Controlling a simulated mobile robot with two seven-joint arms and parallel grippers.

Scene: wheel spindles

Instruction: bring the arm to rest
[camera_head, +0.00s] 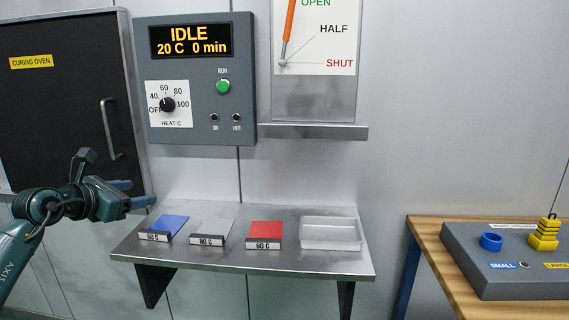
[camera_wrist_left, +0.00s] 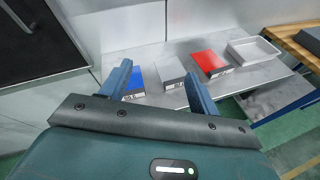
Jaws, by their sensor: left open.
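My left arm comes in from the left in the head view, with its left gripper (camera_head: 141,192) in front of the curing oven and left of the steel shelf. The gripper is open and empty. In the left wrist view its two blue fingers (camera_wrist_left: 158,85) stand wide apart, with nothing between them but the view of the shelf beyond. My right gripper is in neither view.
The steel shelf (camera_head: 200,258) holds a blue block (camera_head: 170,222), a grey block (camera_head: 213,226), a red block (camera_head: 265,233) and an empty tray (camera_head: 331,247). The curing oven door (camera_head: 65,110) is shut. A control panel (camera_head: 235,60) reads IDLE. A wooden table (camera_head: 430,235) stands right.

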